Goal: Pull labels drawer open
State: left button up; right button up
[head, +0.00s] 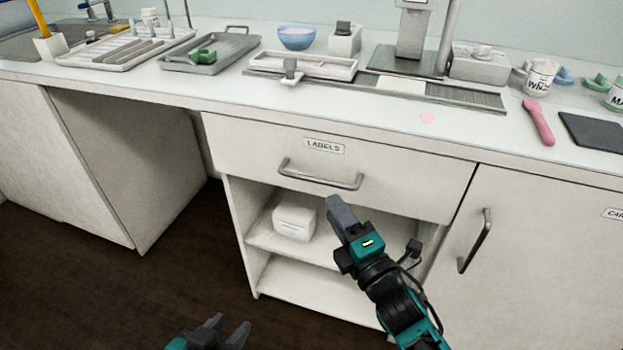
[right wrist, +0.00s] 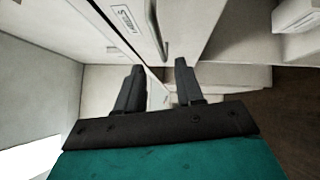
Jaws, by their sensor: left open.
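The labels drawer (head: 400,174) is a white front under the counter, with a LABELS plate (head: 323,146) and a grey bar handle (head: 320,177). It looks closed. My right gripper (head: 340,203) is just below the handle's right end in the head view. In the right wrist view the right gripper (right wrist: 159,67) has its fingers apart with nothing between the tips. The handle (right wrist: 154,30) shows ahead of them, and the plate (right wrist: 125,18) is to its left. My left gripper (head: 231,330) is open and empty, low over the floor.
An open shelf below the drawer holds a white box (head: 294,222). A cupboard door with a vertical handle (head: 475,241) is to the right. An open knee space (head: 130,150) is to the left. The counter (head: 370,110) carries trays, a blue bowl (head: 297,38) and a pink tool (head: 538,122).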

aim_at(315, 180)
jog(key=b+x, duration=0.1)
jog(key=x, duration=0.8)
jog(key=shift+w+a, duration=0.15)
jog(key=shift+w, duration=0.1)
jog(key=c, duration=0.4)
grip_shut()
